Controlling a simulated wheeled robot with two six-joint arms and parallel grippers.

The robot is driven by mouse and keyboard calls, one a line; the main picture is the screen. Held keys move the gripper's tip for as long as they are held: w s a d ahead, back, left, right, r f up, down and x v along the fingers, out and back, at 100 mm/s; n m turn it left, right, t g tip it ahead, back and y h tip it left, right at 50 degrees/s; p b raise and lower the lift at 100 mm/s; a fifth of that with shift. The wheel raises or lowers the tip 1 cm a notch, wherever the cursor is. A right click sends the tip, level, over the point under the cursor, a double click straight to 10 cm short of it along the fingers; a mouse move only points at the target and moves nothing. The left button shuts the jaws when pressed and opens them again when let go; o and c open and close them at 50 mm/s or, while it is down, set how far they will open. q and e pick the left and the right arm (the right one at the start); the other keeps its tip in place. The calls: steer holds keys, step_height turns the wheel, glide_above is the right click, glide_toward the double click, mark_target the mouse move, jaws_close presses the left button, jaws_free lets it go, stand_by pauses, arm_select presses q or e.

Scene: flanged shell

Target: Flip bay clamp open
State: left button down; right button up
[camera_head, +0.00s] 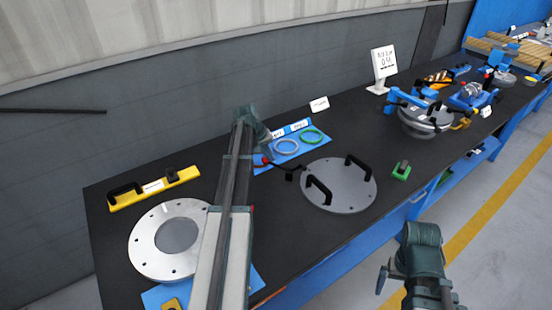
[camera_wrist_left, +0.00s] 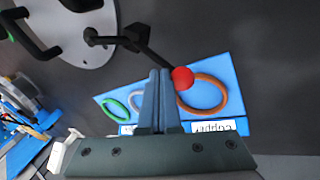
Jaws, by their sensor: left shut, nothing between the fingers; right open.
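The bay clamp (camera_head: 288,170) is black with a red ball tip and stands at the left edge of the grey round lid (camera_head: 345,190). In the left wrist view its black body (camera_wrist_left: 136,36) has one arm reaching to the lid and a lever slanting to the red ball (camera_wrist_left: 182,78). My left gripper (camera_wrist_left: 160,72) is shut and empty, its fingertips just beside the red ball; I cannot tell whether they touch. In the head view my left gripper (camera_head: 262,142) is above the mat, its fingers not clear. My right gripper (camera_head: 393,272) is open and empty, off the table's front edge.
A blue mat (camera_wrist_left: 240,75) with several coloured rings lies under the lever's end. A flanged ring plate (camera_head: 145,245) and a yellow bar (camera_head: 150,195) are at left. A green block (camera_head: 401,172) and a clamped vessel (camera_head: 425,118) are to the right.

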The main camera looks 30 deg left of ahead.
mark_target(263, 159)
arm_select(q)
steer(key=f+h+b, duration=0.1)
steer(key=a+f+t+h+b, duration=0.1)
steer(key=shift+s+a+b, duration=0.15)
steer(key=shift+s+b, duration=0.1)
steer(key=shift+b, duration=0.05)
steer(key=shift+s+a+f+b, duration=0.1)
steer(key=shift+a+f+b, duration=0.1)
steer(key=shift+f+b, duration=0.15)
arm_select(e)
step_height(263, 159, down, 4)
steer(key=shift+f, duration=0.15)
arm_select(q)
steer(key=shift+s, duration=0.15)
arm_select(e)
steer(key=shift+f, duration=0.1)
